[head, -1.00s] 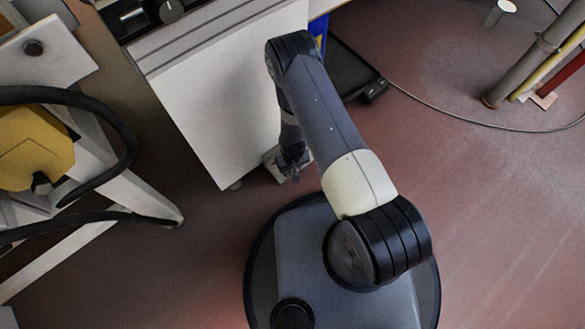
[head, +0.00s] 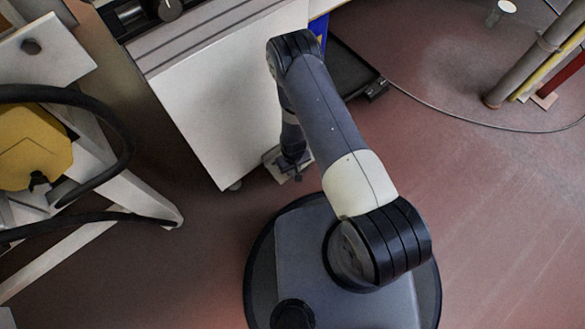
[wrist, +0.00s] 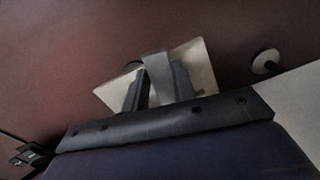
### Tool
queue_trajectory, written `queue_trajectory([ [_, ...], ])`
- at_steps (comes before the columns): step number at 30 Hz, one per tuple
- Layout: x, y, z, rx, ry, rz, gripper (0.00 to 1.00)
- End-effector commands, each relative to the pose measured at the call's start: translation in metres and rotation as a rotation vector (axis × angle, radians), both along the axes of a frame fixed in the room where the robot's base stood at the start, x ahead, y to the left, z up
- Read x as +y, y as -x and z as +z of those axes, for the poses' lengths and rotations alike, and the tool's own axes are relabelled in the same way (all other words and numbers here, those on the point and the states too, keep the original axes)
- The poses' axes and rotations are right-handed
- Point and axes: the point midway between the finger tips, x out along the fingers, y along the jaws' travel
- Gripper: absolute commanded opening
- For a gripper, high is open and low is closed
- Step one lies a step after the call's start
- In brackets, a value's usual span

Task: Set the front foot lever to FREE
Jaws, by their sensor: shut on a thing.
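My gripper (wrist: 155,92) is low at the floor, by the lower corner of the white cabinet (head: 235,95). In the wrist view its dark fingers are around a grey tab, which looks like the front foot lever (wrist: 156,68), and it is shut on it. A pale flat plate (wrist: 199,70) lies behind the fingers, tilted in the picture. In the head view the plate (head: 270,160) shows only in part beside my gripper (head: 290,176). My arm hides much of this spot from above. No FREE marking is readable, so I cannot tell the lever's setting.
A small round foot or caster (wrist: 265,62) stands nearby under the cabinet. A white frame (head: 140,190) with black hoses and a yellow part (head: 35,150) is at the left. A cable (head: 470,122) crosses the floor at the right. The right floor is mostly clear.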

Motion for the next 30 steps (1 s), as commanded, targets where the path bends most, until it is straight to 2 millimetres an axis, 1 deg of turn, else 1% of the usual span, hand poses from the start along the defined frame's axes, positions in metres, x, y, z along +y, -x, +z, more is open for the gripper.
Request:
queue_trajectory([
  [4,-0.0042,-0.0031,-0.0022,-0.001,0.000,0.107,0.03],
  [9,-0.0072,-0.0044,-0.0011,0.000,0.000,0.190,0.03],
  [19,-0.0076,-0.0049,0.0001,-0.001,0.000,0.207,0.03],
  [20,-0.0076,-0.0049,0.0001,-0.001,0.000,0.207,0.26],
  [27,-0.0075,-0.0048,0.0001,-0.001,0.000,0.205,0.46],
  [30,-0.0076,-0.0047,0.0001,0.000,0.000,0.204,0.47],
])
